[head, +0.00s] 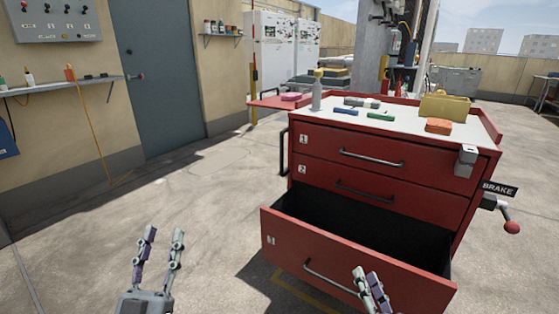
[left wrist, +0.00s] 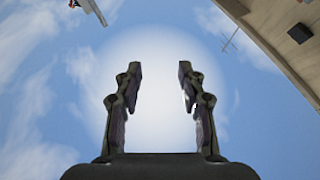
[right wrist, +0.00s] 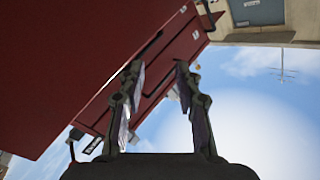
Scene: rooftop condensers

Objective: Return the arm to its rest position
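My left gripper (head: 158,248) is open and empty at the lower left of the head view, over bare floor. In the left wrist view its two fingers (left wrist: 157,90) stand apart against the sky. My right gripper (head: 368,275) is at the bottom of the head view, in front of the open bottom drawer (head: 350,262) of the red cart. In the right wrist view its fingers (right wrist: 157,85) are apart with nothing between them, and red cart fronts show behind.
The red cart (head: 385,152) has its bottom drawer pulled out. On its top are a bottle (head: 316,95), a yellow bag (head: 445,107), an orange block (head: 438,126) and small items. A brake lever (head: 508,222) sticks out at right. Floor at left is clear.

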